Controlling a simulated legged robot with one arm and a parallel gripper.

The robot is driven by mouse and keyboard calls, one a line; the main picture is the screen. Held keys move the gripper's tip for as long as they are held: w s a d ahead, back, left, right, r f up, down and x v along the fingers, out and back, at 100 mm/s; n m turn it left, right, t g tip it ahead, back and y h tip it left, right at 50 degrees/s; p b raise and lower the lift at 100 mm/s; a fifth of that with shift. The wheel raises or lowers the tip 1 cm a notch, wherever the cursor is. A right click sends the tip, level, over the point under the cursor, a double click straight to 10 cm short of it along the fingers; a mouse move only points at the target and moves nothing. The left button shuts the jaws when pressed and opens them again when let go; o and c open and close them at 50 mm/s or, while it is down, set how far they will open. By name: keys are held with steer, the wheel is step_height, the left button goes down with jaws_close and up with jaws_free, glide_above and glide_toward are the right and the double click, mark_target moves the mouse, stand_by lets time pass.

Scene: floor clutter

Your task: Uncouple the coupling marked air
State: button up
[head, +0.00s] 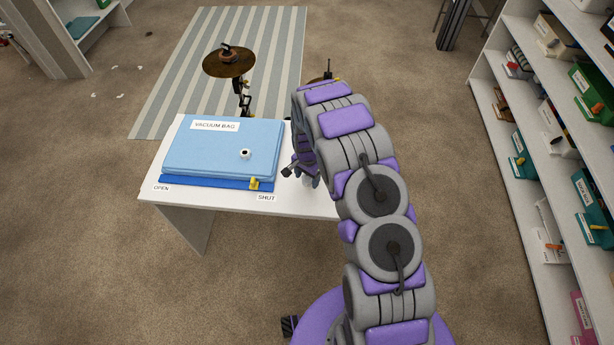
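I see no coupling and no label reading "air" in this view. A light blue bag (205,150) labelled "VACUUM BAG" lies on the white table (292,204). A small white round fitting with a dark centre (245,153) sits on top of the bag. A yellow slider (254,184) is on the bag's blue front strip, by the "SHUT" label; "OPEN" is at the left end. My gripper (291,171) is just right of the bag, over the table's right part. My arm hides much of it and the table behind, so its opening is unclear.
Cymbals on a stand (229,62) are behind the table on a striped rug (180,85). A shelf (520,190) with several boxes and bins runs along the right. Another white shelf (60,50) is at the upper left. The carpet left of the table is clear.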

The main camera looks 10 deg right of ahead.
step_height(320, 180, up, 17)
steer(key=shift+r+p, duration=0.1)
steer(key=shift+p, duration=1.15)
steer(key=s+d+r+n, duration=0.1)
steer(key=s+r+n, duration=0.3)
steer(key=s+r, duration=1.4)
steer(key=s+r+n, duration=0.1)
steer(key=s+n, duration=0.1)
steer(key=s, duration=0.6)
steer(key=s+r+n+g, duration=0.1)
steer(key=s+r+n, duration=0.1)
steer(key=s, duration=0.6)
steer(key=s+r+n, duration=0.1)
steer(key=s+r, duration=0.1)
steer(key=s, duration=0.6)
steer(key=shift+a+n+g, duration=0.35)
steer(key=shift+n+g, duration=0.05)
